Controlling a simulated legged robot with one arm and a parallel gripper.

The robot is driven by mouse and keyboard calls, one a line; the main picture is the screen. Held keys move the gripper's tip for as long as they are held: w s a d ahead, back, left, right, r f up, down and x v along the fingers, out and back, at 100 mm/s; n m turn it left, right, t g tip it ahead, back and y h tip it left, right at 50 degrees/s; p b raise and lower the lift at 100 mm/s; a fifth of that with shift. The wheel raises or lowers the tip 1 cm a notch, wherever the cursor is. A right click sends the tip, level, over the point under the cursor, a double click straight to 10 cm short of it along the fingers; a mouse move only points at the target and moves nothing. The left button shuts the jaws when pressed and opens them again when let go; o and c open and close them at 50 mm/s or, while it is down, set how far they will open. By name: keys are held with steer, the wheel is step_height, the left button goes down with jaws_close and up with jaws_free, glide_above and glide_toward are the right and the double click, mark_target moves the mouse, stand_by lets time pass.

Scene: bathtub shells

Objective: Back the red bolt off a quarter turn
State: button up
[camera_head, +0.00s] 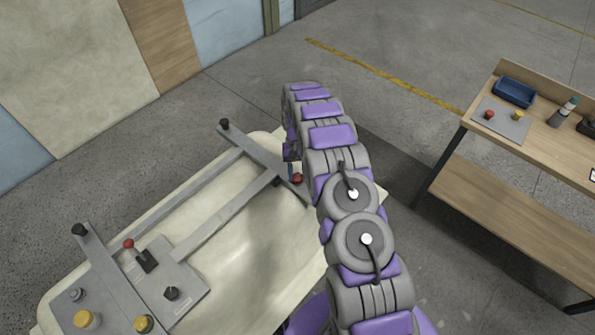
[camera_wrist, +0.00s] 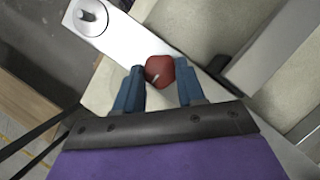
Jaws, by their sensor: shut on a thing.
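The red bolt (camera_head: 297,178) sits on the grey metal frame at the far right end of the pale tub shell (camera_head: 245,255). In the wrist view the bolt (camera_wrist: 159,70) is a rounded red head with a short pale mark, on a light metal bar (camera_wrist: 135,45). My gripper (camera_wrist: 160,78) has its two blue fingers on either side of the bolt head and is shut on it. In the head view my gripper (camera_head: 291,168) is partly hidden by my arm.
A workbench (camera_head: 545,140) with a blue bin (camera_head: 514,92) stands at right. Floor between bench and shell is clear.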

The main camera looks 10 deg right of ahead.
steer(key=shift+w, duration=0.1)
steer(key=o, duration=1)
steer(key=shift+o, duration=0.2)
steer(key=a+p+v, duration=0.1)
steer(key=p+v, duration=0.9)
steer(key=v, duration=0.7)
steer(key=shift+d, duration=0.3)
steer(key=shift+r+p, duration=0.15)
steer(key=shift+p, duration=0.5)
